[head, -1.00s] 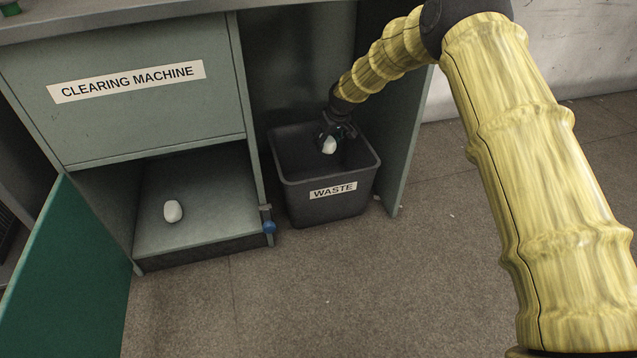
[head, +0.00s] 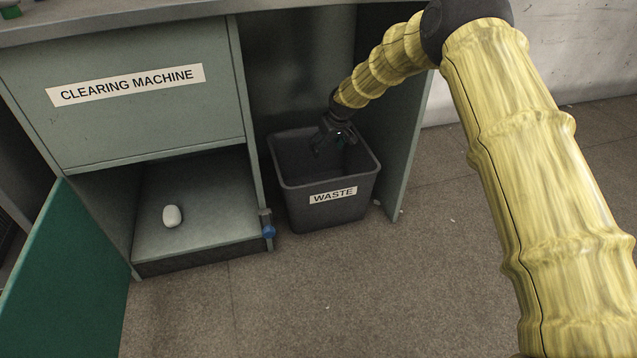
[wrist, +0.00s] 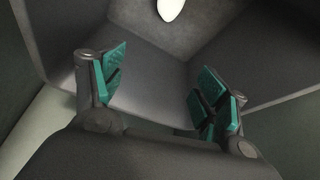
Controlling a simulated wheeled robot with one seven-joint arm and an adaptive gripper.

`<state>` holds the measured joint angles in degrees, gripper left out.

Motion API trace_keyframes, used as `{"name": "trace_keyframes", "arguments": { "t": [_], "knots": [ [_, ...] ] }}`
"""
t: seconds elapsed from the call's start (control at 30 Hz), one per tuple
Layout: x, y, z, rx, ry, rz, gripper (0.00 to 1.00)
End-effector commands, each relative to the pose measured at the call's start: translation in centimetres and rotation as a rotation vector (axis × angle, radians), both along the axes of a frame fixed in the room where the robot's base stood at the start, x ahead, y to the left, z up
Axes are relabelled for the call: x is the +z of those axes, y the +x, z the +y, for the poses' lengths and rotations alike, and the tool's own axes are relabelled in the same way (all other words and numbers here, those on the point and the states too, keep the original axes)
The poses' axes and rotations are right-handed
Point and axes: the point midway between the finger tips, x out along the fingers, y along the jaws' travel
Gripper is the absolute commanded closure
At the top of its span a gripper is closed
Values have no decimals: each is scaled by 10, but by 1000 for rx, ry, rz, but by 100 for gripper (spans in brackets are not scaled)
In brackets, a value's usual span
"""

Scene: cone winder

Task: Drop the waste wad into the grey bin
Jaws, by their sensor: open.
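The grey bin (head: 328,214), labelled WASTE, stands on the floor under the bench. My gripper (head: 330,148) is over the bin's mouth, pointing down, its fingers spread and empty. In the wrist view my gripper (wrist: 160,78) shows teal pads wide apart with nothing between them. A white waste wad (wrist: 170,9) shows at the top edge of the wrist view, partly cut off, against the bin's dark interior and clear of the fingers. I cannot tell whether it rests on the bin's floor. The head view does not show this wad, as the bin's front wall hides the lower inside.
A second white lump (head: 172,215) lies in the open lower compartment of the clearing machine (head: 200,130), left of the bin. A green door (head: 65,280) hangs open at left. A side panel (head: 405,140) stands close right of the bin. The front floor is clear.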

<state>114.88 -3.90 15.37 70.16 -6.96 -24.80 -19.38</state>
Motion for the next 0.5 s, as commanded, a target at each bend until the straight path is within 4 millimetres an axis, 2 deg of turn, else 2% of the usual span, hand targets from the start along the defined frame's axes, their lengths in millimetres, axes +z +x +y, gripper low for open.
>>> {"name": "trace_keyframes", "arguments": {
  "t": [0.5],
  "knots": [
    [70, -23, -16, -1, 1, -1, 26]
  ]
}}
